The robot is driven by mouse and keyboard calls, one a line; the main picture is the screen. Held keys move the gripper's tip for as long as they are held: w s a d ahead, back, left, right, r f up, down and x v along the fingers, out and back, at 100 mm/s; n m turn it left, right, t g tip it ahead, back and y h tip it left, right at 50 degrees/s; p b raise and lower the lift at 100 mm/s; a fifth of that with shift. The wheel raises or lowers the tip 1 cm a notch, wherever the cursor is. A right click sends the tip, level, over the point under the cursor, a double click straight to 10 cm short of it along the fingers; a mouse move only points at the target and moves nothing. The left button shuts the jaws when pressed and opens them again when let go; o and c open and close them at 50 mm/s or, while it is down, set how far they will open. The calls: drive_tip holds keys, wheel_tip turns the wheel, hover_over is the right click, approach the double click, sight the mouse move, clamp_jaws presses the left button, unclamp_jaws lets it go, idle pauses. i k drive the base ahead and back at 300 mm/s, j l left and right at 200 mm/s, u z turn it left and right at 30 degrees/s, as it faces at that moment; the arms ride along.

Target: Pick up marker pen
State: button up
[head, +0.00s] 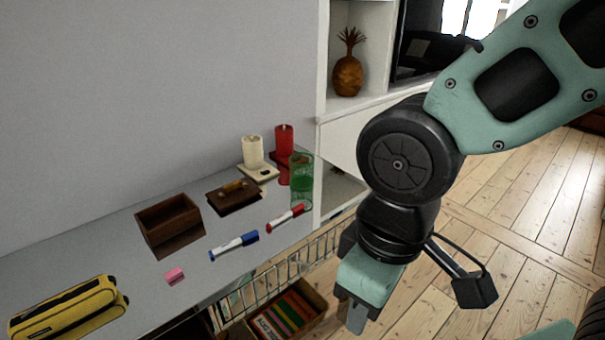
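A blue and white marker pen (233,246) lies on the grey shelf top, near its front edge. A red and white marker pen (287,218) lies to its right and a little further back, close to the shelf's right end. My gripper (356,318) hangs in front of the shelf, to the right of both pens and lower in the picture. It points down and is apart from both pens. Its fingers are mostly hidden by its own body, so I cannot tell whether it is open or shut.
On the grey shelf (120,262) are a yellow pencil case (68,308), a pink eraser (174,276), a brown wooden box (168,222), a dark wallet (234,198), a white candle (252,152), a red candle (284,141) and a green glass (301,180). A wire rail runs below the front edge.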

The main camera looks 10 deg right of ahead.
sight(244, 238)
drive_tip(key=i+j+u, duration=0.15)
drive_tip(key=u, duration=0.3)
drive_tip(key=i+j+u, duration=0.1)
drive_tip(key=u, duration=0.35)
drive_tip(key=i+u, duration=0.25)
drive_tip(key=u, duration=0.2)
